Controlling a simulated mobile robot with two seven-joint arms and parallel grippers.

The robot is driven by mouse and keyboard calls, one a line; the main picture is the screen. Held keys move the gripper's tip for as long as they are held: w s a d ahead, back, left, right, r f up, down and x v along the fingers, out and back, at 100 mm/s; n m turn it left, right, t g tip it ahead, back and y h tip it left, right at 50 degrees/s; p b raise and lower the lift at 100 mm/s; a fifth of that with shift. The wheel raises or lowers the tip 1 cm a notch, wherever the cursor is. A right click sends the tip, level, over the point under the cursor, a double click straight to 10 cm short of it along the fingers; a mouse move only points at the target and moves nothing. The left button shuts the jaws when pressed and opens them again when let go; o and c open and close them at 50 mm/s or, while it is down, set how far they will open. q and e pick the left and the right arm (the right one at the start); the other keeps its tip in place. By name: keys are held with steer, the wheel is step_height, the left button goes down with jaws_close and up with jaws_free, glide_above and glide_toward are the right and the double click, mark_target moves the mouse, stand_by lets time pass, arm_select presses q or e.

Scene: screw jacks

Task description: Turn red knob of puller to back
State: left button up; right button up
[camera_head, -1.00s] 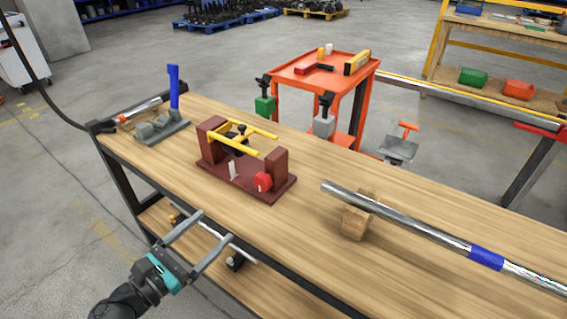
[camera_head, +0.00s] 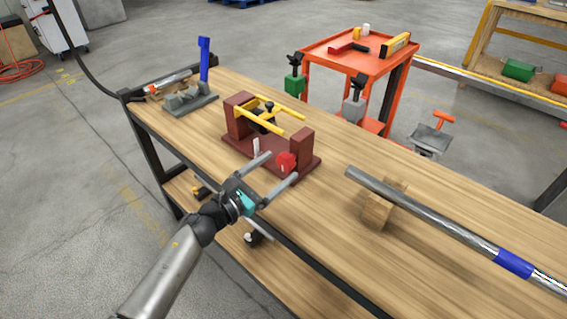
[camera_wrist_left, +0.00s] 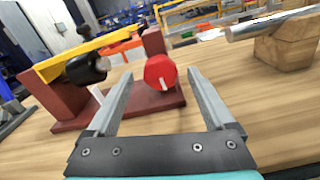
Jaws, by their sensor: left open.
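The puller (camera_head: 262,158) is a dark red stand with two posts and yellow bars on the wooden bench. Its red knob (camera_head: 286,161) sits on the near side of the right post. The knob (camera_wrist_left: 160,72) also shows in the left wrist view, with a white mark at its lower middle. My left gripper (camera_head: 283,170) is open and in front of the knob. In the left wrist view the fingers (camera_wrist_left: 160,78) point forward, with the knob between and beyond their tips; I see no contact. My right gripper is not in view.
A steel bar (camera_head: 430,216) with a blue band rests on a wooden block (camera_head: 378,209) to the right. A grey vise with a blue handle (camera_head: 204,62) stands at the bench's far left. An orange cart (camera_head: 320,50) is behind the bench.

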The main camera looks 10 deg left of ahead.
mark_target(283, 164)
arm_select(q)
steer(key=shift+w+d, duration=0.45)
steer(key=shift+w, duration=0.15)
steer(key=shift+x, duration=0.8)
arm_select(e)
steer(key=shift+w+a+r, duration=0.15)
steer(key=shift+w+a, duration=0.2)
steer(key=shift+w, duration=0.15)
arm_select(q)
steer(key=shift+c, duration=0.6)
steer(key=c, duration=1.3)
steer(key=shift+o, duration=0.2)
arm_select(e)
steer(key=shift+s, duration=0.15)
